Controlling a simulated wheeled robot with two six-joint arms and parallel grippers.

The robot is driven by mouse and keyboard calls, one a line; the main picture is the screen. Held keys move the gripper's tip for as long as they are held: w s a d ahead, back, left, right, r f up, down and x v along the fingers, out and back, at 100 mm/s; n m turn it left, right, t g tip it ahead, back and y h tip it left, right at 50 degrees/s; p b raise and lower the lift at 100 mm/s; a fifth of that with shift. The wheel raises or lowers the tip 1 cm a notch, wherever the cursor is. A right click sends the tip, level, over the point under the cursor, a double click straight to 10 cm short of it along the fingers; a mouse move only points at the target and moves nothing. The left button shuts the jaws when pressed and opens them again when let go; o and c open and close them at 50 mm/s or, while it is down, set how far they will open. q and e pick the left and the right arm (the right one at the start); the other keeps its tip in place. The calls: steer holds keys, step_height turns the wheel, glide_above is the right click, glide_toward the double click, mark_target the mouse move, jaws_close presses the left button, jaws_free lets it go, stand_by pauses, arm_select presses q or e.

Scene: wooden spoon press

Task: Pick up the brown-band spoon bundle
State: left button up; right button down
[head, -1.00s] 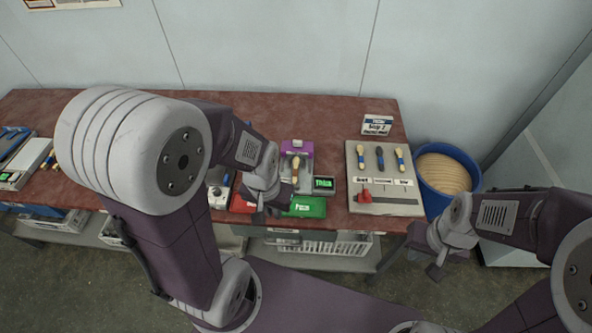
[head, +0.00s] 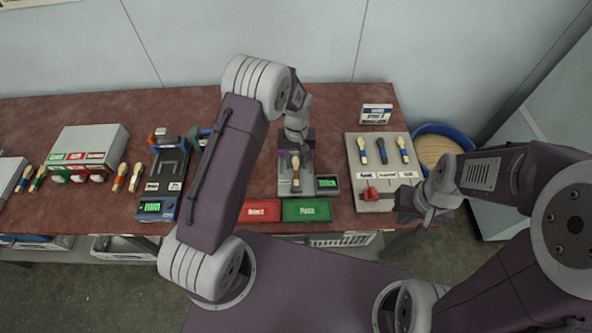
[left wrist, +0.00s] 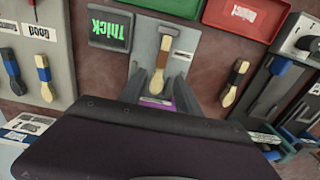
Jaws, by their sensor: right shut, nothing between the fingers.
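A brown-band spoon bundle (left wrist: 235,82) lies on the table beside the press in the left wrist view, its pale bowl toward the bottom. In the head view my left arm hides that spot. My right gripper (head: 425,213) is shut and empty at the table's front right.
A grey board (head: 378,207) with several spoons and a red slider stands to the right. Red (head: 250,211) and green (head: 306,211) trays lie before the press. A dark device (head: 165,180) and more spoons are left. A blue bin (head: 433,130) stands beyond the table.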

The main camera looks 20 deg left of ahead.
mark_target(296, 169)
arm_select(q)
steer(key=f, duration=0.2)
steer(key=w+a+f, duration=0.1)
steer(key=shift+w+f, duration=0.1)
steer(key=shift+d+f+p, duration=0.15)
steer(key=shift+f+p, duration=0.05)
steer(key=shift+p, duration=0.15)
steer(key=f, duration=0.1)
steer(key=f+p, duration=0.1)
steer(key=f, duration=0.1)
steer(key=shift+s+d+f, duration=0.25)
steer(key=shift+s+f, duration=0.15)
steer(key=shift+w+a+f, duration=0.1)
steer(key=shift+w+f, duration=0.15)
steer(key=shift+f, duration=0.15)
steer(key=shift+s, duration=0.15)
jaws_close()
arm_select(e)
steer(key=shift+w+a+r, duration=0.15)
steer(key=shift+w+r, duration=0.1)
steer(key=shift+r, duration=0.3)
steer(key=shift+w+a+r, duration=0.1)
steer(key=shift+w+r, duration=0.1)
steer(key=shift+r, duration=0.35)
